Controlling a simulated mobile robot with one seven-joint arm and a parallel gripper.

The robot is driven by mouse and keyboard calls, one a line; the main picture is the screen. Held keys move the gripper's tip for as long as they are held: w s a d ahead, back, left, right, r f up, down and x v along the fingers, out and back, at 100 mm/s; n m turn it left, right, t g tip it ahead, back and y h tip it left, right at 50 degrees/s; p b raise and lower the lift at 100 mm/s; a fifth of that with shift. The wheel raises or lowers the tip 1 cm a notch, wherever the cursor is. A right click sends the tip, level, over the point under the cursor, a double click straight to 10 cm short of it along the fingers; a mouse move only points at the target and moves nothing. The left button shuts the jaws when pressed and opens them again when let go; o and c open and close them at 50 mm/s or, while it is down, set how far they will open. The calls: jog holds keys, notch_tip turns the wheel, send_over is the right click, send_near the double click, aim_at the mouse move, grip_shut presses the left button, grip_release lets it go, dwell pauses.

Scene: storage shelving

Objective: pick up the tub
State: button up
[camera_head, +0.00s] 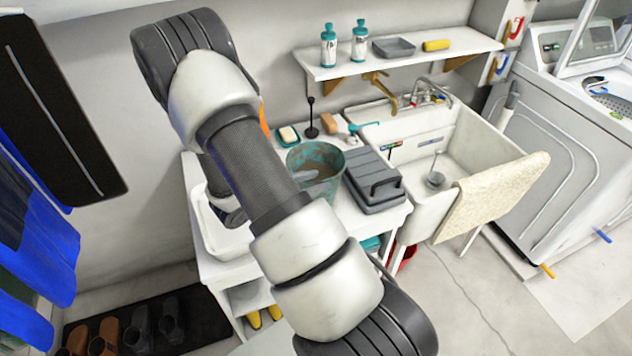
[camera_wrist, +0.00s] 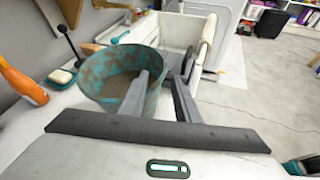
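The tub appears to be the teal, rust-stained round bucket (camera_head: 325,155) standing upright on the white counter, partly hidden by my arm in the head view. It fills the middle left of the wrist view (camera_wrist: 98,82) and has brownish matter inside. My gripper (camera_wrist: 162,76) is open at the bucket's right side in the wrist view. One finger overlaps the bucket's opening and the other is outside, with the right wall and rim between them. I see no clear contact. In the head view most of the gripper is hidden behind my arm.
A dark grey lidded box (camera_head: 376,178) stands close right of the bucket. A soap dish (camera_head: 288,137) and a black plunger-like tool (camera_head: 311,118) are behind it. An orange bottle (camera_wrist: 22,85) is at left. A white sink (camera_head: 440,150) with a draped towel (camera_head: 495,190) lies right.

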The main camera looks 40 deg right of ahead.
aim_at(324, 180)
jog(key=x, duration=0.4)
jog(key=shift+w+r, duration=0.1)
grip_shut()
